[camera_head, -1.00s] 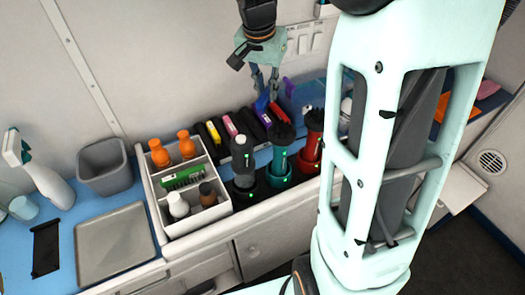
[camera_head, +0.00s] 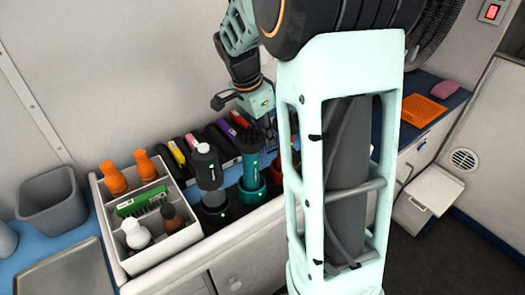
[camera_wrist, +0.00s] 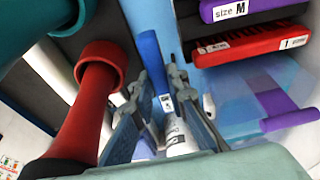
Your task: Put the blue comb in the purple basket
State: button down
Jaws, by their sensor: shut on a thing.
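My gripper (camera_wrist: 158,80) shows in the wrist view with its fingers closed on a slim blue bar with a small white label, which looks like the blue comb (camera_wrist: 150,52). In the head view my gripper (camera_head: 269,135) points down just behind and right of the teal clipper, and the comb cannot be made out there. I see no purple basket clearly in either current view. A translucent blue bin (camera_wrist: 225,88) with a purple item (camera_wrist: 283,108) lies right of the fingers in the wrist view.
Left are a white caddy (camera_head: 165,245) with bottles and a grey bin (camera_head: 52,208).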

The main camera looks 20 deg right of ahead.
aim_at(266, 149)
notch_tip(266, 149, down, 4)
jog(key=shift+f+b, duration=0.2)
jog(key=shift+b, duration=0.1)
jog(key=shift+f, duration=0.2)
jog(key=c, duration=1.9)
grip_release()
jog(key=shift+r, duration=0.15)
